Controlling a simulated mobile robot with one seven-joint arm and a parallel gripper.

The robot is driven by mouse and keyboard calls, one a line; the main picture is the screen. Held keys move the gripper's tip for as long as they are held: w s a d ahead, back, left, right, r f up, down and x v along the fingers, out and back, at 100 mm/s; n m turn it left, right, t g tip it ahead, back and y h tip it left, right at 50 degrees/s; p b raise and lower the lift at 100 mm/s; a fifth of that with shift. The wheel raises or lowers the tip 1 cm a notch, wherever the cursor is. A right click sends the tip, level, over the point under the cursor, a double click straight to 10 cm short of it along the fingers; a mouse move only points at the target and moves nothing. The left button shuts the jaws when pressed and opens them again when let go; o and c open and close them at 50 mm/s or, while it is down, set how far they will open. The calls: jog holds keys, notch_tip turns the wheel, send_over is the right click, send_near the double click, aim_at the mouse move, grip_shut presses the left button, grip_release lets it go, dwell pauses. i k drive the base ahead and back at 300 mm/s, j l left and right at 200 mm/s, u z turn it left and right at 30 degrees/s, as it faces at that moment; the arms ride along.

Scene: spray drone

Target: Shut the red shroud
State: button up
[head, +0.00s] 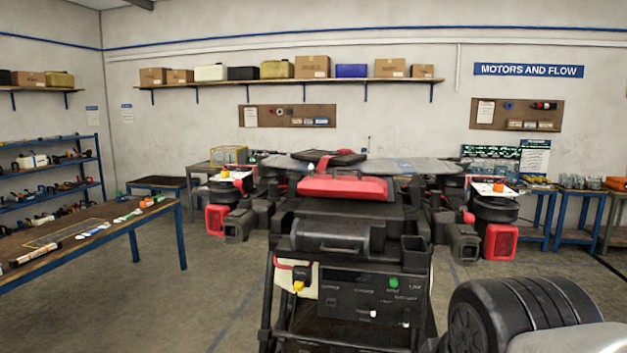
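A spray drone (340,235) with a black body stands in the middle of the head view on a dark frame. From this angle I cannot tell whether the cover is fully seated or partly raised. Red box-shaped parts also sit low on the drone's left side (215,219) and right side (500,242). My gripper is not in view.
A control panel (372,296) with a green button is under the drone body. A long workbench (100,238) with tools stands at left, near blue shelving (45,175). Floor is clear between the left bench and the drone.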

aim_at(321, 185)
jog(key=i+l+u, duration=0.1)
jog(key=l+u, duration=0.15)
jog(key=l, duration=0.4)
jog(key=l+u, duration=0.25)
jog(key=l, duration=0.4)
jog(key=i+j+z, duration=0.25)
jog(key=i+j, duration=0.05)
jog(key=j, duration=0.1)
